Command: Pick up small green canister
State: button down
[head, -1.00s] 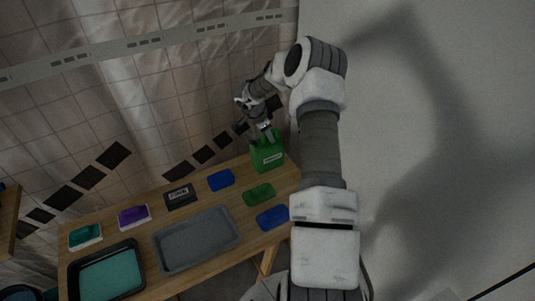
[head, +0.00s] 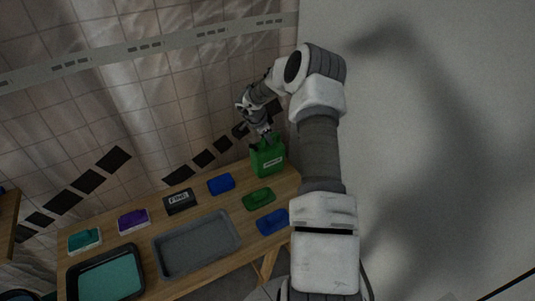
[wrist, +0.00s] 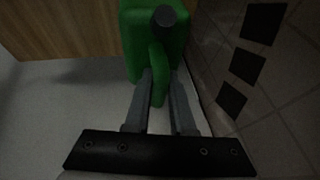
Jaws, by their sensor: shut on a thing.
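The small green canister (head: 267,161) stands at the far right corner of the wooden table, with a pale label on its front. In the wrist view the canister (wrist: 138,42) shows its green body, a black cap and a green handle. My gripper (head: 266,138) reaches down onto the canister's top from above. In the wrist view my gripper (wrist: 160,82) has its two fingers on either side of the green handle, shut on it. The canister looks upright; its base contact is too small to tell for sure.
The wooden table (head: 142,220) also holds a grey tray (head: 197,244), a black tray with teal inside (head: 106,273), and several small blue, green, black, purple and teal containers. A tiled wall (head: 130,90) rises behind the table. A plain pale wall is at right.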

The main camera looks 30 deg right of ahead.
jog(key=shift+r, duration=0.2)
jog(key=shift+w+r+p, duration=0.1)
jog(key=shift+r+p, duration=0.2)
jog(key=shift+r, duration=1.7)
jog(key=s+d+r+p, duration=0.1)
jog(key=s+d+r, duration=0.2)
jog(key=s+r, duration=0.3)
jog(key=s, duration=0.5)
jog(key=shift+d+r+p, duration=0.3)
jog(key=shift+d+r, duration=0.1)
jog(key=shift+a, duration=0.1)
